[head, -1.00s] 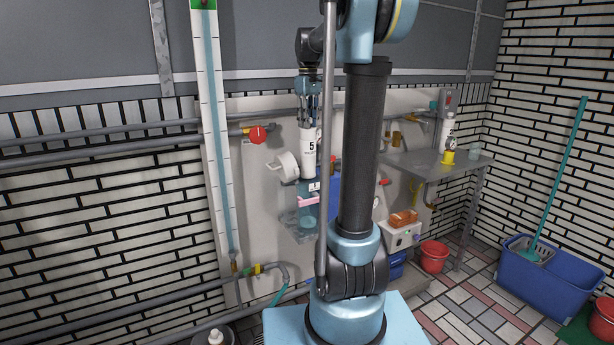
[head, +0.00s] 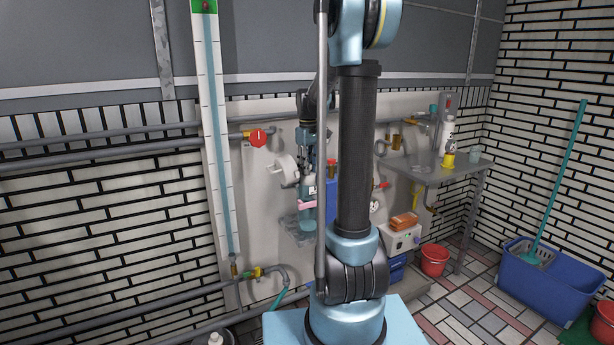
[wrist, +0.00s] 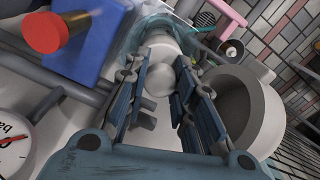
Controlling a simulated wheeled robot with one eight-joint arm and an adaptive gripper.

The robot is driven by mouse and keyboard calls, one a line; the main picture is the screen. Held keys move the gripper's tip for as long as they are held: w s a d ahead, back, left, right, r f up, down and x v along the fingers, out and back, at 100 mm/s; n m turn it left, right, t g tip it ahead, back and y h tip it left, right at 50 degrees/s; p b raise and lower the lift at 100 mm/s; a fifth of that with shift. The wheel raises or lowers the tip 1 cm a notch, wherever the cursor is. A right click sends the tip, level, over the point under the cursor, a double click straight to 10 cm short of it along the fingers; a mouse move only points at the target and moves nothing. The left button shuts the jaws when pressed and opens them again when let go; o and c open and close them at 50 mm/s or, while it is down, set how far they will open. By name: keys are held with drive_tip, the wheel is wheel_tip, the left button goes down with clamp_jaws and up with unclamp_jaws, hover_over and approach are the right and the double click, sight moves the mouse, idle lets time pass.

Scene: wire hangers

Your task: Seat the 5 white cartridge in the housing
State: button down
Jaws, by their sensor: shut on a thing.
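My gripper (head: 307,165) points down at the wall panel in the head view, just above the clear teal housing (head: 306,220). In the wrist view my gripper (wrist: 160,85) has its fingers on both sides of the white cartridge (wrist: 157,82), shut on it. The cartridge's far part reaches into the clear housing (wrist: 128,42). In the head view the gripper and the housing hide most of the cartridge, and its number does not show. I cannot tell how deep it sits.
A white round cup (head: 285,168) is close left of the gripper; its open rim (wrist: 225,98) is beside the fingers. A blue box (wrist: 85,45) and a red knob (wrist: 42,32) are nearby. Another white bottle (head: 448,130) stands on the shelf.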

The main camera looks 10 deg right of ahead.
drive_tip(key=shift+f, duration=1.55)
drive_tip(key=c, duration=1.3)
unclamp_jaws()
drive_tip(key=shift+c, duration=0.2)
